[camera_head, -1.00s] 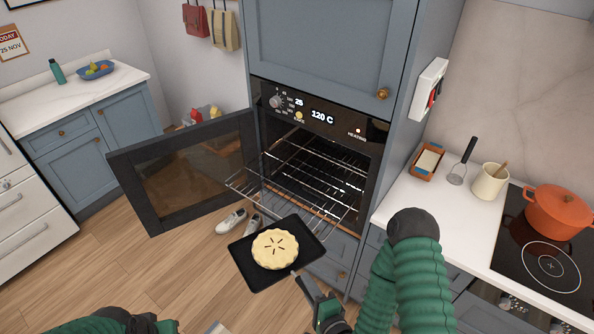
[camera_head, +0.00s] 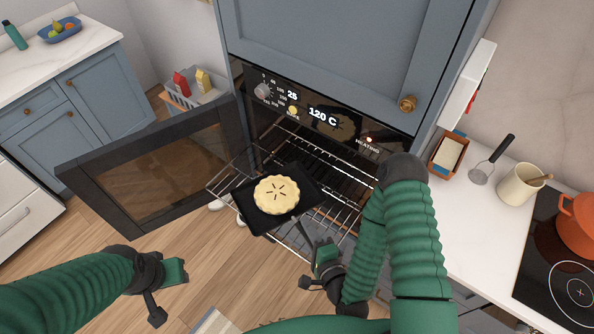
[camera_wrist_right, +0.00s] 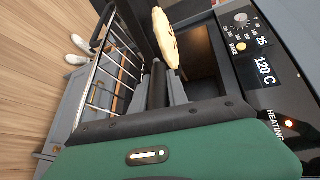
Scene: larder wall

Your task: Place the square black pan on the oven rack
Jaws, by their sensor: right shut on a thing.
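The square black pan (camera_head: 308,190) carries a pale round pie (camera_head: 277,194) with slits in its crust. My right gripper (camera_head: 322,252) is shut on the pan's handle (camera_head: 302,234), which also shows in the right wrist view (camera_wrist_right: 157,86). The pan overlaps the front of the pulled-out wire oven rack (camera_head: 222,187) in the head view. I cannot tell whether it touches the wires. In the right wrist view the rack (camera_wrist_right: 103,75) is left of the handle and the pie (camera_wrist_right: 165,38) is at the top. My left gripper (camera_head: 170,284) is empty, low on the left; its opening is unclear.
The oven door (camera_head: 160,180) stands open to the left. The oven panel (camera_head: 325,118) reads 120 C and "HEATING". White shoes lie on the floor under the rack.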

